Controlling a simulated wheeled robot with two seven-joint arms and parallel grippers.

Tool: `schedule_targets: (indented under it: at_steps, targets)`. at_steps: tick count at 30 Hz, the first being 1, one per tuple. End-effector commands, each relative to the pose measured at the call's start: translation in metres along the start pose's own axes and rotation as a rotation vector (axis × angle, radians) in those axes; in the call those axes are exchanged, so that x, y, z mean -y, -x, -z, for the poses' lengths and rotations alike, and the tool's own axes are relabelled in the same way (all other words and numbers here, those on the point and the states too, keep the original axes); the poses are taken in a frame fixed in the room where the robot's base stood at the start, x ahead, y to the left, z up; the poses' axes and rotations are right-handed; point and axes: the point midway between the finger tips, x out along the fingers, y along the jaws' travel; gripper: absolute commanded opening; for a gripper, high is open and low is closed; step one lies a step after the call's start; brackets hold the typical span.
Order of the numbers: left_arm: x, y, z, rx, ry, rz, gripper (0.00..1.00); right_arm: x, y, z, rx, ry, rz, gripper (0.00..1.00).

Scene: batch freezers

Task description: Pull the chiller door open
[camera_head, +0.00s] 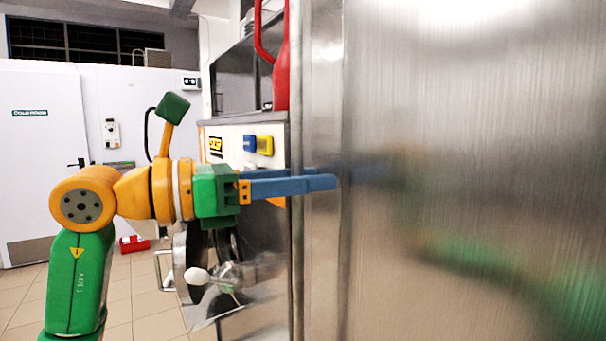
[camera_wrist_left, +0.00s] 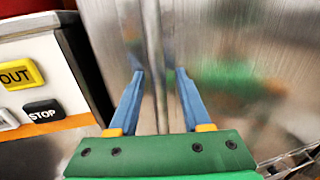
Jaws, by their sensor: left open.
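The chiller door (camera_head: 470,150) is a tall brushed-steel panel filling the right of the head view, with a vertical edge strip (camera_head: 325,80) on its left side. It looks shut. My left gripper (camera_head: 328,182) comes in from the left, its blue fingers pointing right in front of that strip. In the left wrist view the gripper (camera_wrist_left: 160,74) is open, with one finger on each side of a narrow vertical steel ridge (camera_wrist_left: 154,50). Nothing is clamped. I cannot tell whether the fingers touch the steel. My right gripper is not in view.
A machine with yellow and blue buttons (camera_head: 265,145) stands close to the left of the chiller. A white door (camera_head: 35,150) is at the back left. Tiled floor (camera_head: 130,300) is open at lower left.

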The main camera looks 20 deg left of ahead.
Motion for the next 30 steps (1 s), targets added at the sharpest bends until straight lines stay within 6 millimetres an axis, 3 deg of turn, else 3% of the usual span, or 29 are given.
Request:
schedule_targets:
  at_steps: [1,6,7,30]
  targets:
    - [-0.0001,0.0002,0.0001,0.0,0.0,0.0,0.48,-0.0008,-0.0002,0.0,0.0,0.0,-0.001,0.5]
    - [-0.0001,0.0004,0.0001,0.0,0.0,0.0,0.02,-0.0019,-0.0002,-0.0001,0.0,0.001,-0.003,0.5]
    - [-0.0001,0.0004,0.0001,0.0,0.0,0.0,0.0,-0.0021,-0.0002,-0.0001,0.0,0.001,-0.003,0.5]
    - [0.0,0.0004,-0.0001,0.0,0.0,0.0,0.0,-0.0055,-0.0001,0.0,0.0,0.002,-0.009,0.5]
